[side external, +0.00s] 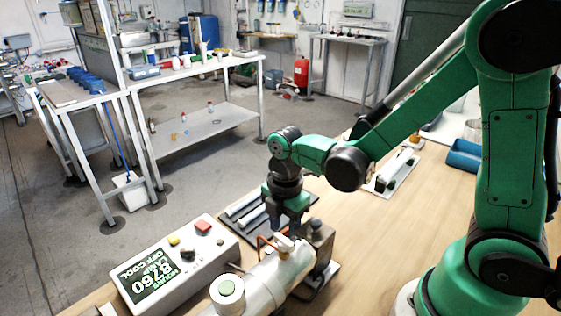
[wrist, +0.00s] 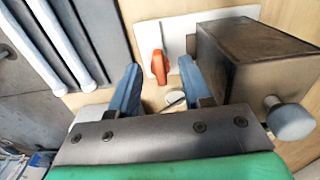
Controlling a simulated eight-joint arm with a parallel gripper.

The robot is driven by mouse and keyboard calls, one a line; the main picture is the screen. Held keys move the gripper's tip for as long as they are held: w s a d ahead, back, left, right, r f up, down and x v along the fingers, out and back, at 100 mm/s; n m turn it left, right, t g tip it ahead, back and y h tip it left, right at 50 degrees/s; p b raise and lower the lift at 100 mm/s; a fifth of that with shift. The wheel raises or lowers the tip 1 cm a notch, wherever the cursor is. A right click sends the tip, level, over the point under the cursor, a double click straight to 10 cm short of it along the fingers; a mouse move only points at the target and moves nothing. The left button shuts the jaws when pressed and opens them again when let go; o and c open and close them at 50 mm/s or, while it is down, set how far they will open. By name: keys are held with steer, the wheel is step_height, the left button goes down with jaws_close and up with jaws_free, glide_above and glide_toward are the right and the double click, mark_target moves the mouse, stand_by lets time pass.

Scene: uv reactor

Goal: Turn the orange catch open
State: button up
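The orange catch (wrist: 161,67) sits on a white plate (wrist: 150,38) in the wrist view, its long part running roughly up and down the picture. My gripper (wrist: 159,64) is open, with one blue finger on each side of the catch. Gaps show between the catch and both fingers, so it is not gripped. In the side external view my gripper (side external: 290,222) points down beside the white cylindrical reactor body (side external: 268,284). I cannot make out the catch clearly there.
A dark metal box (wrist: 252,58) with a grey knob (wrist: 290,120) stands close to the right finger. A dark rack (wrist: 90,35) with white tubes lies left. A control box (side external: 178,262) with display and buttons stands on the wooden bench (side external: 375,235). A blue tray (side external: 464,156) lies farther back.

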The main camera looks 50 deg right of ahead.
mark_target(285, 230)
steer(key=shift+r, duration=2.85)
steer(key=r+m+t, duration=0.1)
steer(key=m+t, duration=0.1)
steer(key=m, duration=0.4)
steer(key=s+d+r+m+t, duration=0.1)
steer(key=r+m+t, duration=0.1)
steer(key=m, duration=0.4)
steer(key=s+d+r+m+t, duration=0.1)
steer(key=m+t, duration=0.2)
steer(key=m, duration=0.3)
steer(key=shift+r, duration=0.3)
